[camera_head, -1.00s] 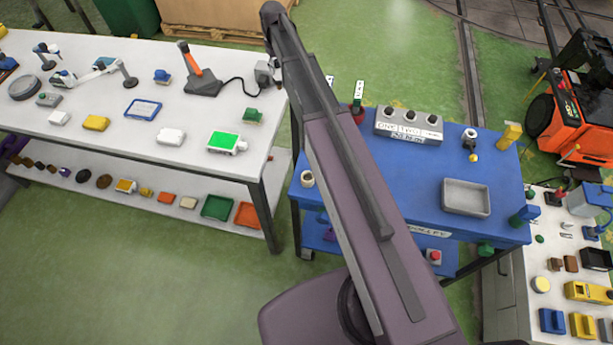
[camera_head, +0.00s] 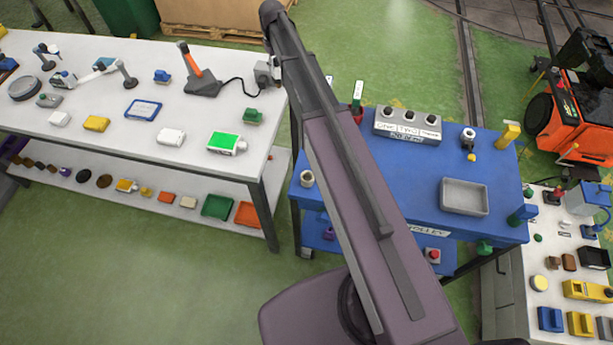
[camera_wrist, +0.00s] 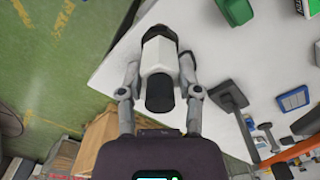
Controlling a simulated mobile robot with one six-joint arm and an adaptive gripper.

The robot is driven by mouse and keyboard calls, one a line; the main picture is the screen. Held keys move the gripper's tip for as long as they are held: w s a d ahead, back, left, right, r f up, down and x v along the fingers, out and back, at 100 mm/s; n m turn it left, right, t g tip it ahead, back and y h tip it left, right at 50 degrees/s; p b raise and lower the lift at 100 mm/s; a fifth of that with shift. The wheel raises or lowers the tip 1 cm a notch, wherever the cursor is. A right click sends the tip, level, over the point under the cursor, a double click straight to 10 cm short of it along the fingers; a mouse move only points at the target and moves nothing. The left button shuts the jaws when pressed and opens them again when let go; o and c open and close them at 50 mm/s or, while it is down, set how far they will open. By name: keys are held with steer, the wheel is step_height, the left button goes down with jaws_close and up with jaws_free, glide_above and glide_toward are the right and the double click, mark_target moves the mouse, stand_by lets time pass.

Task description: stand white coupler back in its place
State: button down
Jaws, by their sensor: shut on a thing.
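In the wrist view the white coupler (camera_wrist: 160,52), a faceted white body with black ends, sits between the two grey fingers of my gripper (camera_wrist: 160,74). The gripper is shut on its sides. The coupler is over the edge of the white table (camera_wrist: 118,62), with green floor to the left; its height above the table is unclear. A grey block (camera_head: 408,125) on the blue trolley has dark-topped round parts and labels reading ONE, TWO and a third. I cannot tell which spot is the coupler's place.
The white table (camera_head: 75,135) holds a black stand with an orange handle (camera_head: 190,58), a green block (camera_head: 253,116) and a green-and-white box (camera_head: 227,144).

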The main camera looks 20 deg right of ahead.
mark_target(277, 73)
steer(key=shift+f+b, duration=1.65)
steer(key=shift+f, duration=0.05)
